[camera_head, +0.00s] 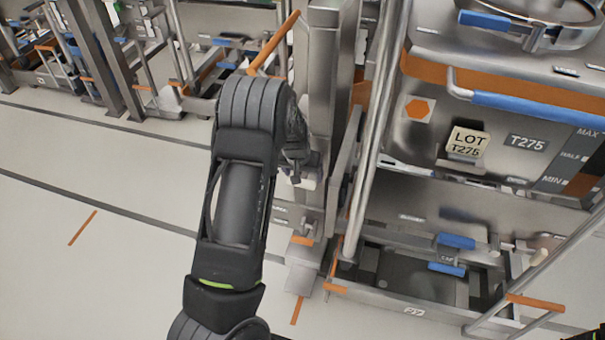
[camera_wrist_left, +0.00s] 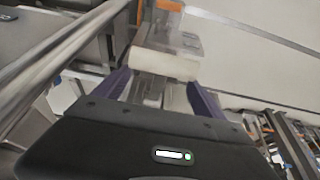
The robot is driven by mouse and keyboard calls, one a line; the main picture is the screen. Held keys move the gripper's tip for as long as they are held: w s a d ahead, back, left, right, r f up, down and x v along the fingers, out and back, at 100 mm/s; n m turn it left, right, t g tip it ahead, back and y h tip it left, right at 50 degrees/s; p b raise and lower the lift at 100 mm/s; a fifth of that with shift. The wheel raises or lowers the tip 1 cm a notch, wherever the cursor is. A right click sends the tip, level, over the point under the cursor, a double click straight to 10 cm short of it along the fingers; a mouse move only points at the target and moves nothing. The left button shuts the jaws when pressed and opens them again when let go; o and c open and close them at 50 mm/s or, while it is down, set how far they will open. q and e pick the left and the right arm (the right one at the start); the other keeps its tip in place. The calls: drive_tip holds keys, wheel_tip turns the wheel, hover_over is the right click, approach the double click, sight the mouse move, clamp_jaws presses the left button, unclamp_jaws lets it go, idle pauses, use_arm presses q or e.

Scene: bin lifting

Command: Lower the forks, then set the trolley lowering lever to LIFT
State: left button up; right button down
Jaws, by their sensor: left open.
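The steel trolley's mast (camera_head: 322,75) stands upright beside my left arm, and an orange-coated bar (camera_head: 274,43) slants out from its left side. My left gripper (camera_head: 298,170) is at the mast, mostly hidden behind my wrist. In the left wrist view its two purple fingers are apart, with a pale cylindrical piece (camera_wrist_left: 165,64) in the gap or just beyond the tips; contact cannot be told. I cannot tell whether this piece is the lowering lever. No LIFT marking is legible. The forks cannot be clearly made out. My right gripper is not seen.
A steel bin (camera_head: 505,143) with a blue-gripped handle and a LOT T275 tag (camera_head: 467,142) is right of the mast. A low steel base frame (camera_head: 395,300) with orange-marked edges lies below. Pale floor (camera_head: 120,235) is clear at left; more racks stand behind.

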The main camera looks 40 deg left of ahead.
use_arm(q)
drive_tip(key=o, duration=0.4)
drive_tip(key=shift+r, duration=0.15)
drive_tip(key=v, duration=0.7)
drive_tip(key=shift+s+r, duration=0.1)
drive_tip(key=shift+r, duration=0.15)
drive_tip(key=shift+c, duration=0.3)
